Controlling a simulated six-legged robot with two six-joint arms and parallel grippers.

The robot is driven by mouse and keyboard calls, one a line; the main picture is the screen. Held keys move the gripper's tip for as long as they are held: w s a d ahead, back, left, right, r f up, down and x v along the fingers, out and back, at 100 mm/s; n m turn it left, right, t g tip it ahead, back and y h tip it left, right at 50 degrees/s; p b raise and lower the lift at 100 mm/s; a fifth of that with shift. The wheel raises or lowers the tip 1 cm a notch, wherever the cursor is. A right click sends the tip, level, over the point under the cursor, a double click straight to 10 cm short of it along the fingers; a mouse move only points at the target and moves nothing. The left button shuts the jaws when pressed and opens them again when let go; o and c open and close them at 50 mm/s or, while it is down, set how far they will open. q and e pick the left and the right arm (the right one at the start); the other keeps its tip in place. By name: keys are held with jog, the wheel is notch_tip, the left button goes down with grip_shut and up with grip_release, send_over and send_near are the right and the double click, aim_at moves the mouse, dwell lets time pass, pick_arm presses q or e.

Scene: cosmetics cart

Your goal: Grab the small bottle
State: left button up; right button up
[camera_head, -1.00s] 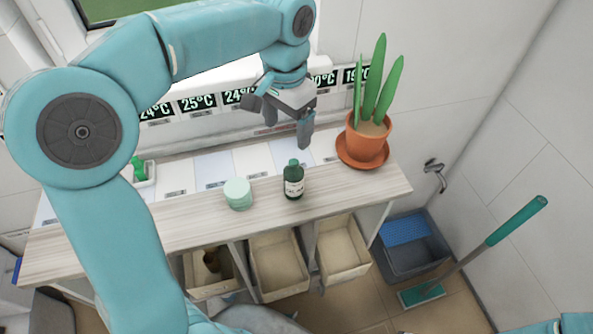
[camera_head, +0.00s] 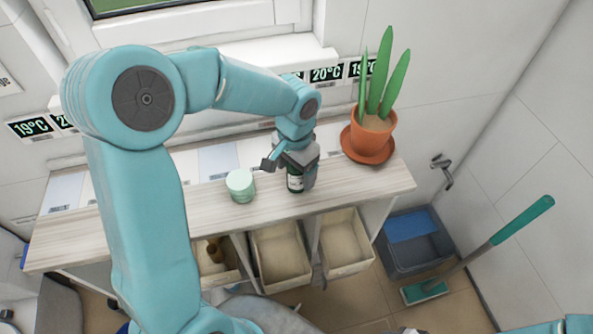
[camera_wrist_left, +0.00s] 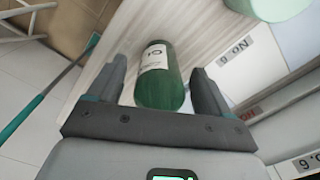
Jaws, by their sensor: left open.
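The small bottle (camera_head: 295,184) is dark green with a white label and stands upright on the wooden cart top. In the head view its upper part is hidden behind my left gripper (camera_head: 290,175). In the left wrist view the bottle (camera_wrist_left: 157,80) lies between the two spread fingers of the left gripper (camera_wrist_left: 160,88), with a gap showing on each side. The left gripper is open.
A mint-green jar (camera_head: 240,186) stands just left of the bottle. A potted plant (camera_head: 369,140) on an orange saucer stands to the right. The wooden cart top (camera_head: 150,226) has free room at the front. Beige bins (camera_head: 345,243) sit below.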

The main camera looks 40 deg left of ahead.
pick_arm(q)
jog(key=shift+w+d+f, duration=0.1)
jog(key=shift+w+f, duration=0.05)
jog(key=shift+f, duration=0.15)
jog(key=shift+s, duration=0.25)
jog(key=shift+r, duration=0.1)
jog(key=c, duration=0.4)
jog(key=shift+w, duration=0.15)
jog(key=c, duration=0.8)
jog(key=shift+r, duration=0.1)
